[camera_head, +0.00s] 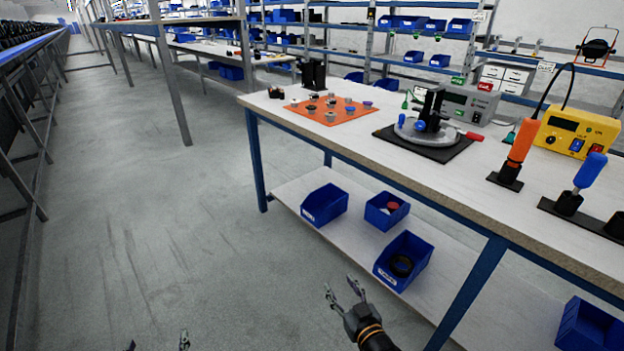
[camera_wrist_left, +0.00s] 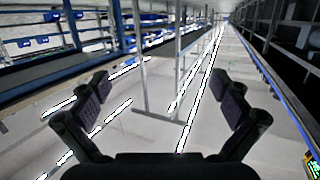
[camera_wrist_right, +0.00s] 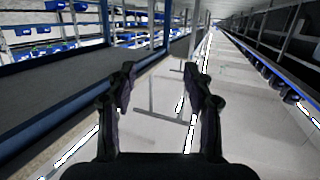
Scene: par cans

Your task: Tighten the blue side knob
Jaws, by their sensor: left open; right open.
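A round silver fixture (camera_head: 432,134) with a black upright stands on a black mat (camera_head: 446,153) on the workbench. A blue knob (camera_head: 421,126) shows at its front, and a smaller blue part (camera_head: 402,119) shows at its left side. I cannot tell which is the side knob or how tight it is. A red handle sticks out to the right. My right gripper (camera_head: 341,288) is open and empty, low in front of the bench and well apart from the fixture. My left gripper (camera_head: 158,343) is open and empty; only its fingertips show at the bottom edge.
The workbench (camera_head: 360,150) also bears an orange mat (camera_head: 317,117) with small parts, a yellow box (camera_head: 577,133), an orange-handled tool (camera_head: 518,145) and a blue-handled tool (camera_head: 589,172). Blue bins (camera_head: 325,204) sit on the lower shelf. The floor at left is clear.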

